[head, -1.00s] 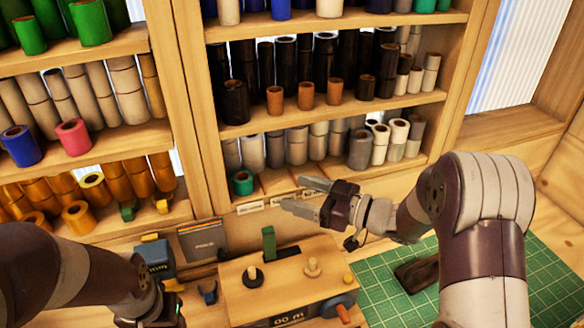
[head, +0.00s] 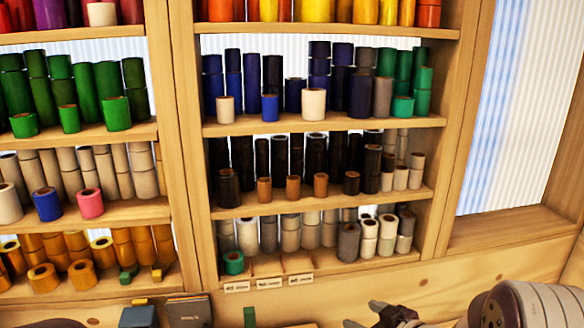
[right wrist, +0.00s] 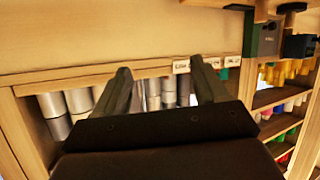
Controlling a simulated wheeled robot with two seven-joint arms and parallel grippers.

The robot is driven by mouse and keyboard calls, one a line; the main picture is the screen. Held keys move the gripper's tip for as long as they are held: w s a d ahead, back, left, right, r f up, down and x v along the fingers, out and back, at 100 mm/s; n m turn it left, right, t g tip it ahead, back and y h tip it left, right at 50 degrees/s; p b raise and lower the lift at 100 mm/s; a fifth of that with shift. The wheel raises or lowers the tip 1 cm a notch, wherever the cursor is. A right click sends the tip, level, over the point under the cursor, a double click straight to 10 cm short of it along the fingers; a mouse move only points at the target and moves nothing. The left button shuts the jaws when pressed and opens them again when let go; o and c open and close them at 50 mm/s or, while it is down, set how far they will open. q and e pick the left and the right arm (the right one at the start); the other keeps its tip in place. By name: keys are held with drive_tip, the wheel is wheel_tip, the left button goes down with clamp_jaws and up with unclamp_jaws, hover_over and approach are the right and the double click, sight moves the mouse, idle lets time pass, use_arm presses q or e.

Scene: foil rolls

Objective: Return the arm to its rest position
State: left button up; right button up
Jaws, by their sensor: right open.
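My right gripper (head: 364,313) shows at the bottom edge of the head view, right of centre, with its fingers pointing left. It is open and nothing shows between its fingers. Part of my right arm (head: 530,308) fills the bottom right corner. In the right wrist view the two dark fingers (right wrist: 161,68) stand apart, with the shelf of grey and silver rolls (right wrist: 78,101) behind them. My left gripper is out of view; only a dark sliver of my left arm (head: 58,323) shows at the bottom left.
A wooden shelf unit (head: 186,150) with several rows of coloured foil rolls stands behind. A green roll (head: 233,262) sits at the lowest shelf's front left, near label cards (head: 270,283). A window (head: 508,110) is at the right. The worktop is mostly out of view.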

drive_tip(key=s+d+f+m+g+h+b, duration=0.2)
drive_tip(key=s+d+f+m+g+h, duration=0.35)
drive_tip(key=s+d+f+h, duration=0.4)
use_arm(q)
drive_tip(key=f+b, duration=0.2)
drive_tip(key=f, duration=0.1)
drive_tip(key=d+f+b, duration=0.1)
drive_tip(key=shift+s+f, duration=0.25)
drive_tip(key=shift+f, duration=0.05)
use_arm(e)
drive_tip(key=s+a+f+m+g+y, duration=0.1)
drive_tip(key=s+a+g, duration=0.3)
drive_tip(key=s, duration=0.9)
drive_tip(key=shift+s+a+m+g+y, duration=0.25)
drive_tip(key=shift+s+m+g+y, duration=0.15)
drive_tip(key=shift+m, duration=0.45)
use_arm(q)
drive_tip(key=shift+a, duration=0.2)
use_arm(e)
drive_tip(key=shift+a, duration=0.2)
use_arm(q)
drive_tip(key=shift+d, duration=0.1)
use_arm(e)
drive_tip(key=shift+d, duration=0.15)
